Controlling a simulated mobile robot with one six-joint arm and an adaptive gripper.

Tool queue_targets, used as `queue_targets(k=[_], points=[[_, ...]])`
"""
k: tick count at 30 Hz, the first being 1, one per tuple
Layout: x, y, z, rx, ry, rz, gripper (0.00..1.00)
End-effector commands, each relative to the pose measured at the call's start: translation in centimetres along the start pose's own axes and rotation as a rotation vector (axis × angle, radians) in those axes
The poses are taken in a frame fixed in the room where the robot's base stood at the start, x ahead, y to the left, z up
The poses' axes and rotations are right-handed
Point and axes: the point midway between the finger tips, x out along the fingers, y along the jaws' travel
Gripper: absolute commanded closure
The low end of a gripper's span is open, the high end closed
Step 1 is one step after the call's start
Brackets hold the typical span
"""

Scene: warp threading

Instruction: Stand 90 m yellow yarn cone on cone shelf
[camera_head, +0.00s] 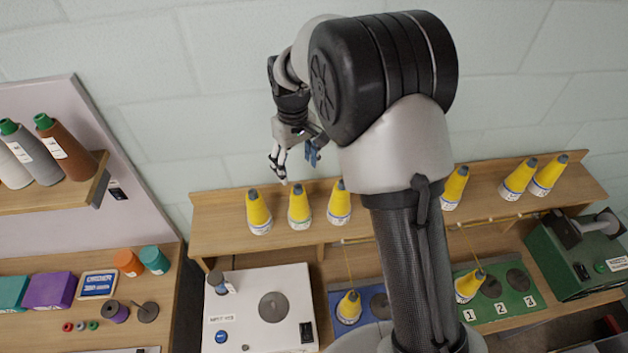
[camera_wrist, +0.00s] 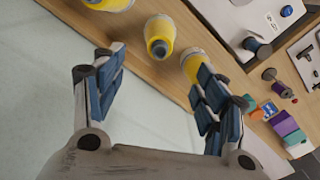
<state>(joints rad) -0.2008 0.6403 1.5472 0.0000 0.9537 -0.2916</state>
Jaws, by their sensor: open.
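Several yellow yarn cones stand upright on the wooden cone shelf (camera_head: 225,205). Three are at its left part: a left cone (camera_head: 258,212), a middle cone (camera_head: 299,207) and a right cone (camera_head: 339,203). I cannot read which is 90 m. My gripper (camera_head: 288,163) is open and empty, above and apart from the middle cone. In the wrist view my gripper (camera_wrist: 160,75) has its blue-padded fingers spread. The middle cone (camera_wrist: 160,35) shows just beyond the gap, and another yellow cone (camera_wrist: 194,66) is partly behind one finger.
Below the shelf, one yellow cone (camera_head: 349,307) stands on a blue mat and another (camera_head: 469,287) on a green numbered mat. A white scale-like panel (camera_head: 240,310) lies at left. A green machine (camera_head: 575,260) is at right. My arm hides part of the shelf.

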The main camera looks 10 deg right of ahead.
Motion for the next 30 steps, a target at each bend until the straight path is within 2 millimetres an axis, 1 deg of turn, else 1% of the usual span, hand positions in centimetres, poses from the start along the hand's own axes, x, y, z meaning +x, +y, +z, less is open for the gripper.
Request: queue_targets(k=[5,8,11,12,14,15,17,18,20,21,23,24,25,27,30], points=[[-0.6,0.1,0.2,0.005,0.004,0.001,0.34],[-2.8,0.3,1.3,0.028,0.025,0.008,0.34],[-6.5,0.5,3.8,0.071,0.063,0.019,0.34],[-8.2,0.5,5.1,0.094,0.081,0.024,0.34],[-10.5,0.4,7.4,0.129,0.108,0.032,0.34],[-11.9,0.3,9.0,0.153,0.127,0.037,0.34],[-13.7,0.1,11.5,0.188,0.155,0.045,0.34],[-14.8,-0.2,13.2,0.212,0.174,0.05,0.34],[-16.1,-0.6,15.7,0.247,0.203,0.057,0.34],[-16.8,-0.9,17.4,0.27,0.221,0.062,0.34],[-17.6,-1.5,20.0,0.305,0.25,0.069,0.34],[-17.9,-1.9,21.7,0.327,0.268,0.074,0.34],[-18.1,-2.2,22.9,0.345,0.283,0.077,0.34],[-18.1,-3.0,25.6,0.382,0.314,0.084,0.34],[-17.7,-4.0,28.6,0.428,0.352,0.093,0.34]])
